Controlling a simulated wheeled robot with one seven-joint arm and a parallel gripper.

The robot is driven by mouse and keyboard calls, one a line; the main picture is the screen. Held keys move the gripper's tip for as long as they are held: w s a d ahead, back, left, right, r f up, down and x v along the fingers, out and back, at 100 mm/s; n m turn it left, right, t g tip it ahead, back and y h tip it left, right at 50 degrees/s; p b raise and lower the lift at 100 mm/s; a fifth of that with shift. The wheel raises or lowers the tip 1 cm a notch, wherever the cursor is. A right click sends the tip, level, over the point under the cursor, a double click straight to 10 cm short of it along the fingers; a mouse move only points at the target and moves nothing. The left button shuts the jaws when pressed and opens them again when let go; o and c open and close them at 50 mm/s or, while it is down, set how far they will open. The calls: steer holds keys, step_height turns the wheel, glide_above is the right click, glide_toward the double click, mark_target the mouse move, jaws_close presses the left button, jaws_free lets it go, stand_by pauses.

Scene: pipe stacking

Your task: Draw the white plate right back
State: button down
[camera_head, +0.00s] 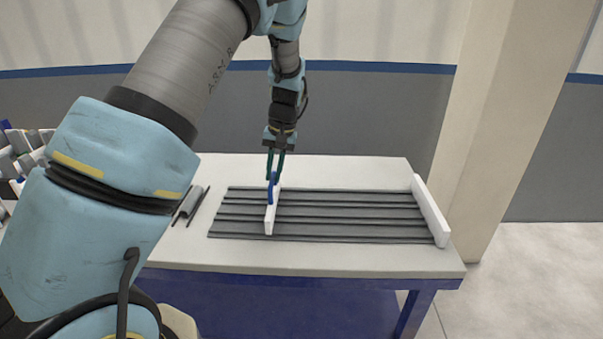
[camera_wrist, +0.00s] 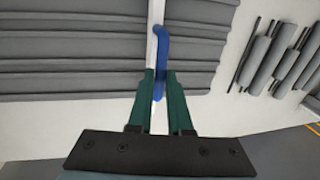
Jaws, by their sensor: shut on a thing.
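A white plate (camera_head: 269,219) stands upright across the grey pipes on the table, left of the pipes' middle. It has a blue handle (camera_head: 271,186) on top. In the wrist view the plate (camera_wrist: 154,22) shows as a thin white strip, with the curved blue handle (camera_wrist: 161,48) beside it. My gripper (camera_head: 274,177) points down from above and its green fingers are shut on the blue handle; they also show in the wrist view (camera_wrist: 159,88). The fingers hide part of the handle.
Several long grey pipes (camera_head: 345,217) lie side by side on the white table (camera_head: 300,258). A white end board (camera_head: 430,211) stands at their right end. Shorter grey pieces and dark rods (camera_head: 190,202) lie at left. A beige pillar (camera_head: 510,110) rises behind the right side.

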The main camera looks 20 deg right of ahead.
steer(key=w+a, duration=0.3)
steer(key=a, duration=0.4)
steer(key=w+a, duration=0.4)
steer(key=a, duration=0.3)
steer(key=shift+a, duration=0.35)
steer(key=shift+r, duration=0.1)
steer(key=c, duration=1.2)
jaws_free()
steer(key=shift+w+a, duration=0.1)
steer(key=o, duration=0.4)
steer(key=shift+c, duration=0.2)
step_height(320, 180, up, 10)
steer(key=s+d+b, duration=0.1)
steer(key=d, duration=0.1)
steer(key=shift+r, duration=0.25)
